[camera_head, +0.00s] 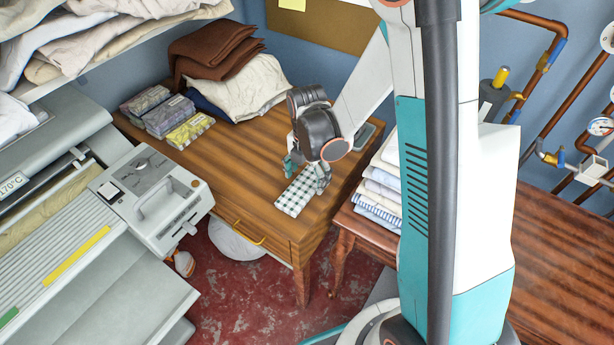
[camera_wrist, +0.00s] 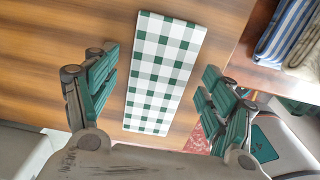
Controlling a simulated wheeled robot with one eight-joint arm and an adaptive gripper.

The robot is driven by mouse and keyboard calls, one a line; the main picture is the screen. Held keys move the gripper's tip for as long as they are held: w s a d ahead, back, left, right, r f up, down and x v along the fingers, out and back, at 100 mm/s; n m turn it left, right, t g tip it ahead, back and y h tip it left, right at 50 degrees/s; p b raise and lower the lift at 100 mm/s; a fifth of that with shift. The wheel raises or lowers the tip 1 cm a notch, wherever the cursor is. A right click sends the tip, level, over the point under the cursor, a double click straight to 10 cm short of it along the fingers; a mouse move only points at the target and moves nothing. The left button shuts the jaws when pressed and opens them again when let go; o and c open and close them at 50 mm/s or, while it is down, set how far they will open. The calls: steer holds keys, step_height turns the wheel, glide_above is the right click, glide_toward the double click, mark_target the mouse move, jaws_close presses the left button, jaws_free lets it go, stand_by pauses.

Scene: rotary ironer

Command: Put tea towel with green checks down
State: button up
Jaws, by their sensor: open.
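The tea towel with green checks (camera_head: 297,196) is folded into a flat strip and lies on the wooden table (camera_head: 240,200), near its front right corner. It also shows in the wrist view (camera_wrist: 162,75), lying between my two fingers and apart from both. My gripper (camera_head: 307,172) is above the towel with its fingers pointing down. In the wrist view my gripper (camera_wrist: 155,95) is open and empty, with one green finger on each side of the towel. The towel's far end in the head view is partly hidden by my gripper.
Several small packets (camera_head: 165,115), brown folded cloths (camera_head: 215,50) and a cream cloth (camera_head: 245,88) sit at the table's back. A stack of folded linen (camera_head: 380,185) stands on a lower table at right. The ironer (camera_head: 150,200) is at left.

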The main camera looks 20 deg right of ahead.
step_height(320, 180, up, 11)
steer(key=p, duration=0.4)
step_height(320, 180, up, 11)
steer(key=m+t, duration=0.3)
steer(key=m, duration=0.8)
glide_above(307, 182)
steer(key=s, duration=0.6)
steer(key=s+r+m+t, duration=0.4)
steer(key=s+m, duration=0.5)
steer(key=m, duration=0.5)
steer(key=shift+r, duration=0.75)
